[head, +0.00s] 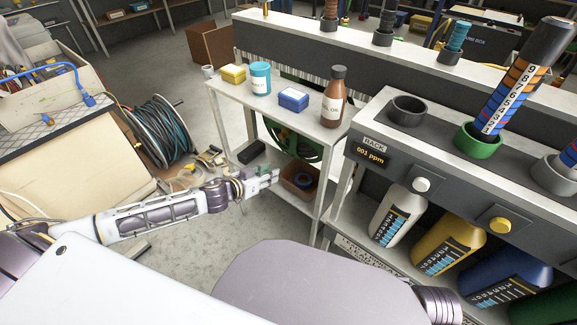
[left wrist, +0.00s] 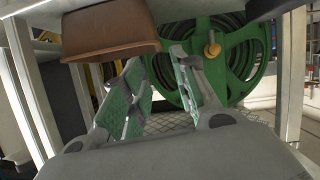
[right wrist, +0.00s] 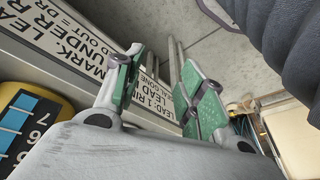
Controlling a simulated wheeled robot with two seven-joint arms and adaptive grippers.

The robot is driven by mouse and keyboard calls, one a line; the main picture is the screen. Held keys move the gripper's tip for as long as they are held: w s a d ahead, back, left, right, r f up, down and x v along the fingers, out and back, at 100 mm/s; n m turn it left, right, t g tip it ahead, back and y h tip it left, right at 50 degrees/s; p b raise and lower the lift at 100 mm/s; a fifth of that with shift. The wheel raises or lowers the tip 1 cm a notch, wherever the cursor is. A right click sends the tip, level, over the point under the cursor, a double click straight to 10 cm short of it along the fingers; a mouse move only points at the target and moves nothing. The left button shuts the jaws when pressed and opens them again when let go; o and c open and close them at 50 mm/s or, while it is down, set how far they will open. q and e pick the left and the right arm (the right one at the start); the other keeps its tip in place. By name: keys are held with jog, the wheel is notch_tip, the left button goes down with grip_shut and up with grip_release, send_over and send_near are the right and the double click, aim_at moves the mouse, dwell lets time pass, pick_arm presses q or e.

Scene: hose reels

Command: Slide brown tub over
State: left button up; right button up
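The brown tub (head: 288,181) sits on the lower shelf of the small white table, with a dark blue ring-shaped thing inside it. My left gripper (head: 276,178) is at the near left side of the tub. In the left wrist view the tub (left wrist: 108,34) is close, at the upper left, beyond the fingers. The left fingers (left wrist: 160,70) stand apart with nothing between them; whether one touches the tub I cannot tell. My right gripper (right wrist: 160,75) is open and empty, beside a labelled shelf edge; its fingers do not show in the head view.
A green hose reel (left wrist: 228,60) stands behind the lower shelf. A black box (head: 251,152) lies left of the tub. The table top (head: 285,118) carries a brown bottle (head: 333,98), a blue box (head: 293,99) and other containers. A rack (head: 400,135) with bottles stands right.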

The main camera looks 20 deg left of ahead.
aim_at(290, 165)
pick_arm(q)
jog(key=b+x, duration=0.1)
jog(key=x, duration=0.5)
jog(key=shift+w+d+f, duration=0.25)
jog(key=shift+w, duration=0.3)
jog(key=shift+b+x, duration=0.5)
jog(key=shift+x, duration=0.55)
jog(key=shift+b+x, duration=0.35)
jog(key=shift+x, duration=0.9)
jog(key=shift+w+d+f, duration=0.1)
jog(key=shift+w+f, duration=0.1)
jog(key=shift+w, duration=0.15)
pick_arm(e)
jog(key=shift+t+y, duration=0.5)
jog(key=f, duration=0.1)
jog(key=a+f, duration=0.1)
jog(key=f, duration=0.2)
jog(key=shift+w+a+f, duration=0.25)
jog(key=shift+w+a, duration=0.05)
